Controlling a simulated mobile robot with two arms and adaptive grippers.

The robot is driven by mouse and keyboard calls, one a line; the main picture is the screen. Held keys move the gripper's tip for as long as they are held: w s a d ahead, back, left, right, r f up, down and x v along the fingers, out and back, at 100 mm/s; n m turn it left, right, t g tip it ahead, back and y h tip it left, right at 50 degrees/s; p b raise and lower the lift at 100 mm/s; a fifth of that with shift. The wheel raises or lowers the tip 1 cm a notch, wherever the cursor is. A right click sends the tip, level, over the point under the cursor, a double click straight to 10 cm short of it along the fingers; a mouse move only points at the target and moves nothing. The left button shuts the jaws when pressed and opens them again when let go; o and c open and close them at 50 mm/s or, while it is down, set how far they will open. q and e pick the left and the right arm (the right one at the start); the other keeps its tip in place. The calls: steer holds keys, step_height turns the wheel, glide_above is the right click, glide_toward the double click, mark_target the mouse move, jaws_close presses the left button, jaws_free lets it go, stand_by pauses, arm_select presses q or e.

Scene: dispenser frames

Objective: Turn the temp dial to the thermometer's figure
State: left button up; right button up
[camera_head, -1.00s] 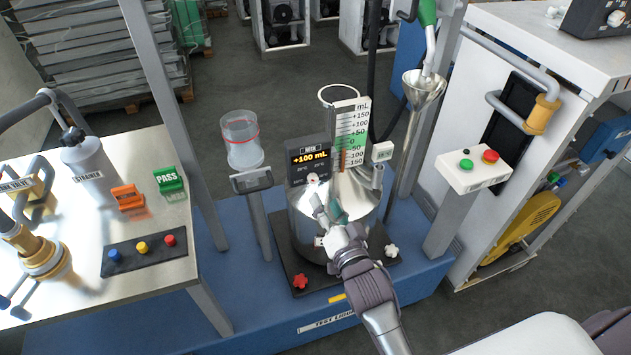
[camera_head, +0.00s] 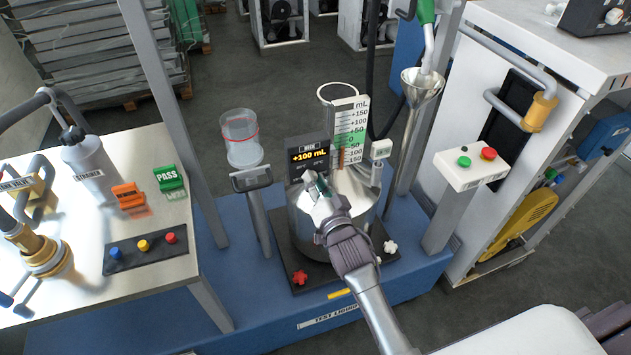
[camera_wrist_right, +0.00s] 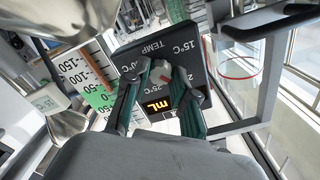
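The temp dial (camera_wrist_right: 161,73) is a small grey knob with a red mark, on a dark panel (camera_wrist_right: 195,52) labelled TEMP with 15°C and 25°C readable. In the head view the panel (camera_head: 307,153) shows +100 mL, and my gripper hides the dial. My right gripper (camera_wrist_right: 160,78) is open, with its green-padded fingers on either side of the dial; whether they touch it I cannot tell. It also shows in the head view (camera_head: 313,182). A small white box with a display, likely the thermometer (camera_head: 381,149), stands right of the scale; its figure is unreadable. My left gripper is out of view.
A metal vessel (camera_head: 359,205) stands below the panel, with a white-and-green mL scale (camera_head: 351,122) behind. A clear cup (camera_head: 241,140) is at left. A funnel (camera_head: 422,84) and a white button box (camera_head: 474,172) are at right.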

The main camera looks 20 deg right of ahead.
jaws_close()
steer(key=shift+n, duration=0.4)
steer(key=shift+n+p, duration=0.75)
steer(key=shift+n, duration=6.35)
steer(key=o, duration=0.7)
jaws_free()
